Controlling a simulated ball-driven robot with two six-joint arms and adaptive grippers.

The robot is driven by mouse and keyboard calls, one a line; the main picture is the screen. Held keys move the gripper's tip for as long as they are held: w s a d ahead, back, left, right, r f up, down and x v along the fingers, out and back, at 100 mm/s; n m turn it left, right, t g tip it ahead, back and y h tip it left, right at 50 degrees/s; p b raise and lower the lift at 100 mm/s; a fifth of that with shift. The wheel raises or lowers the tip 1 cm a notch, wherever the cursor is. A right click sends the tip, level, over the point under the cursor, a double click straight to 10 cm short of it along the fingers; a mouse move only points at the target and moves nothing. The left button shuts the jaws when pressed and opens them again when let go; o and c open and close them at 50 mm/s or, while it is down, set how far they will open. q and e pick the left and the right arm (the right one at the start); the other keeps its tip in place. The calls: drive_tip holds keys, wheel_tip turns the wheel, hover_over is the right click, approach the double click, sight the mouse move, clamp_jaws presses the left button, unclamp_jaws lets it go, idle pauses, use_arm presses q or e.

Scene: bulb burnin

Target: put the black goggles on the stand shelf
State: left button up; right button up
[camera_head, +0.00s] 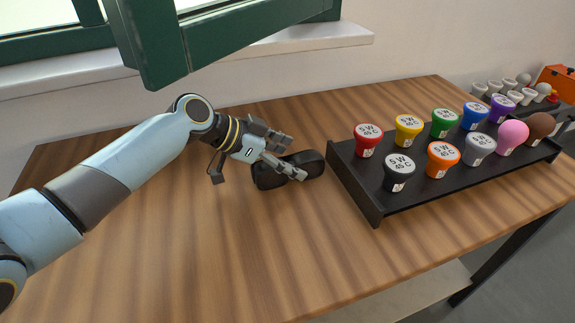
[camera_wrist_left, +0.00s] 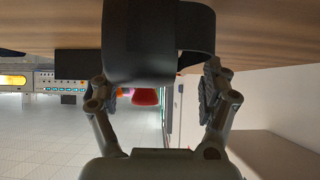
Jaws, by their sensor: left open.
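The black goggles (camera_head: 308,163) lie on the wooden table, just left of a black stand (camera_head: 375,208). My left gripper (camera_head: 291,157) is at the goggles, with its fingers open and one reaching across their front. In the left wrist view the dark goggles body (camera_wrist_left: 145,45) and its strap (camera_wrist_left: 200,30) sit at the top, between the two spread fingers of my left gripper (camera_wrist_left: 157,82). I cannot tell whether the fingers touch the goggles. The gripper hides part of them in the head view. My right gripper is not in view.
The stand carries several coloured bulb-like pieces, such as a red one (camera_head: 368,140) and a black one (camera_head: 399,173). A green window frame (camera_head: 160,45) hangs over the table's back left. More white bulbs and an orange box (camera_head: 560,82) are at far right. The table front is clear.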

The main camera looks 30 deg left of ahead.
use_arm(q)
drive_tip(key=c, duration=1.3)
drive_tip(key=shift+o, duration=0.2)
drive_tip(key=shift+r, duration=0.1)
